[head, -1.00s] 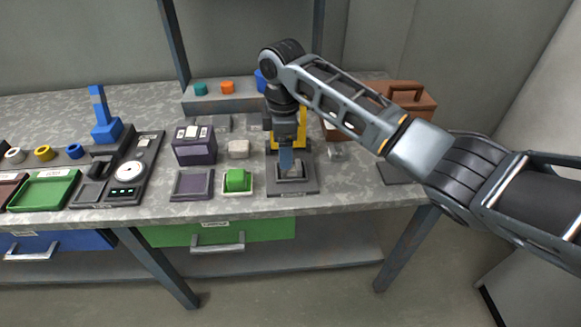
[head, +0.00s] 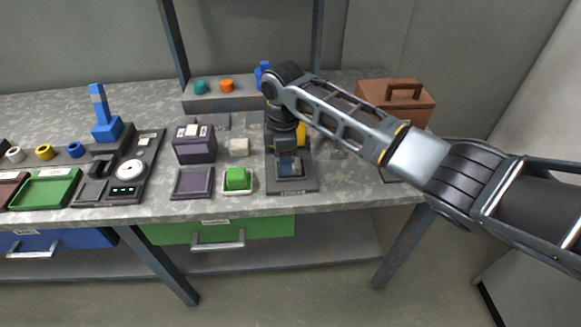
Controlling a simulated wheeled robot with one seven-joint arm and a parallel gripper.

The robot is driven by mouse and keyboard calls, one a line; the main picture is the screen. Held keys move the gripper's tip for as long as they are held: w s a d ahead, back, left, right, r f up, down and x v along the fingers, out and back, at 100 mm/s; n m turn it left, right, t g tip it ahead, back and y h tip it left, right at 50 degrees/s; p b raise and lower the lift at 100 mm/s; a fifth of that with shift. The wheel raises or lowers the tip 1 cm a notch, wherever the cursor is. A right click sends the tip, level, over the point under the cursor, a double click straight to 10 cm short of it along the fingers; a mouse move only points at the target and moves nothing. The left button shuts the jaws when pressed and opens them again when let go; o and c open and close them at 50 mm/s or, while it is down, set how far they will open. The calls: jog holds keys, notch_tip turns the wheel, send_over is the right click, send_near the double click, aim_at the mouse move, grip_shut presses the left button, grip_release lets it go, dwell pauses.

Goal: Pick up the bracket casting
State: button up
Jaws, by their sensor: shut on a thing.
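My gripper (head: 288,168) points down over the dark square fixture (head: 292,186) at the middle of the bench, in the head view. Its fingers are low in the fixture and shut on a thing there. The held thing, taken to be the bracket casting, is almost wholly hidden by the fingers, so its shape cannot be made out. I cannot tell whether it still touches the fixture.
A yellow part (head: 301,133) stands just behind my gripper. A green block in a white tray (head: 238,192), a pale block (head: 239,147) and a dark purple box (head: 194,150) are to the left. A brown toolbox (head: 405,104) is at the back right, behind my arm.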

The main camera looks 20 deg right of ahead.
jog(key=c, duration=0.5)
